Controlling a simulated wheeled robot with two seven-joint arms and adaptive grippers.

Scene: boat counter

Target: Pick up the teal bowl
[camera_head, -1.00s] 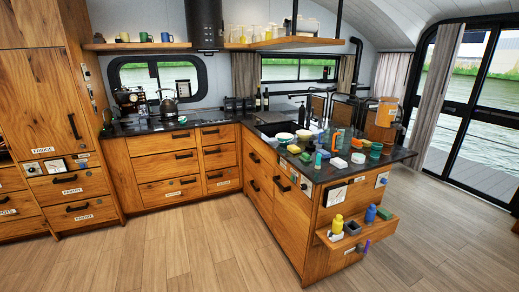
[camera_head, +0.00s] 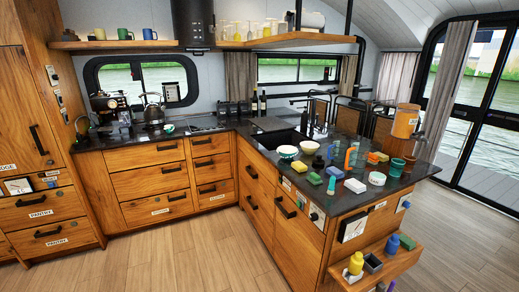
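A bowl with a teal-green outside and a pale inside (camera_head: 288,152) sits on the dark counter of the peninsula, near the sink. A whitish bowl (camera_head: 309,147) stands just right of it. A small teal and white bowl or cup (camera_head: 168,128) sits on the back counter, right of the kettle. I cannot tell for sure which of these is the teal bowl. Neither of my grippers is in view.
A side shelf (camera_head: 395,265) juts out at lower right. The wooden floor (camera_head: 190,255) in front is clear.

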